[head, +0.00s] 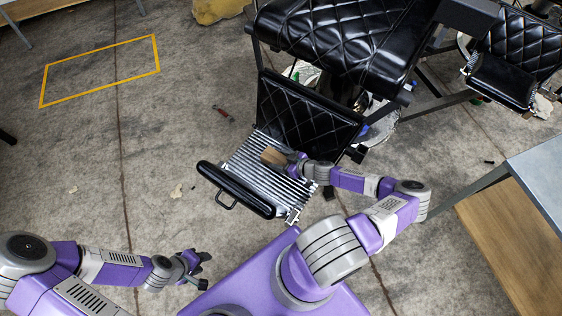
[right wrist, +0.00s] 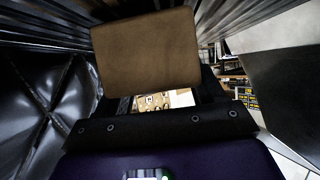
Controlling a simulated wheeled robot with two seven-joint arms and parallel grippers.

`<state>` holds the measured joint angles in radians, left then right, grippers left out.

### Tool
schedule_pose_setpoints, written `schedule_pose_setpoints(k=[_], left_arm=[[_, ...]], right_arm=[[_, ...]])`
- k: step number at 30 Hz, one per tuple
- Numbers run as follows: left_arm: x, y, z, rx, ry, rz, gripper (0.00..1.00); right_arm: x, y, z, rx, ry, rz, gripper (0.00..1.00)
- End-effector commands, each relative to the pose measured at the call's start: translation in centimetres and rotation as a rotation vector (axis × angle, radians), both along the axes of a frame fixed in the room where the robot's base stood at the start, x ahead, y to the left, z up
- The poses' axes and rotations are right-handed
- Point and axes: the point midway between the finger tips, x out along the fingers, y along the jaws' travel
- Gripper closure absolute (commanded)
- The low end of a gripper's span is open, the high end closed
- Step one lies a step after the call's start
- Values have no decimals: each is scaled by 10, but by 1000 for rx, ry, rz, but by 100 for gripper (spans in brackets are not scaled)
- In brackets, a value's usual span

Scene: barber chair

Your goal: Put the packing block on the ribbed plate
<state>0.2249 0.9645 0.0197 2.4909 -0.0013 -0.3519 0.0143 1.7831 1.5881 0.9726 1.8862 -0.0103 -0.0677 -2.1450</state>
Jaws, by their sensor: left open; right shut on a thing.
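The packing block (head: 271,157) is a brown block over the upper right part of the ribbed plate. The ribbed plate (head: 248,182) is the silver, ridged footrest of the black barber chair. My right gripper (head: 285,160) is shut on the block, which fills the upper middle of the right wrist view (right wrist: 146,48). Whether the block touches the plate, I cannot tell. My left gripper (head: 200,266) is open and empty above the floor at lower left, well apart from the plate.
A black padded bar (head: 235,189) edges the plate's left side. The quilted leg pad (head: 305,120) rises behind the plate, below the chair seat (head: 340,45). A table (head: 530,180) stands at right. The floor at left is mostly clear, with a yellow outline (head: 98,42).

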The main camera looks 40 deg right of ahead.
Motion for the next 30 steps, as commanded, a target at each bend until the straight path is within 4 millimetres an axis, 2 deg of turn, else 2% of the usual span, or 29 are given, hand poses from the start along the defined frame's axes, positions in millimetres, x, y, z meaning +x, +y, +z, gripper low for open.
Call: schedule_pose_setpoints(k=[11, 12, 16, 27, 30], left_arm=[[0, 0, -5, 0, 0, 0, 57], [0, 0, -4, 0, 0, 0, 57], [0, 0, -3, 0, 0, 0, 57], [0, 0, 1, 0, 0, 0, 57], [0, 0, 5, 0, 0, 0, 57]], right_arm=[[0, 0, -5, 0, -2, 1, 70], [0, 0, -4, 0, -1, 1, 26], [0, 0, -3, 0, -1, 1, 7], [0, 0, 1, 0, -1, 1, 7], [-11, -5, 8, -2, -1, -1, 7]])
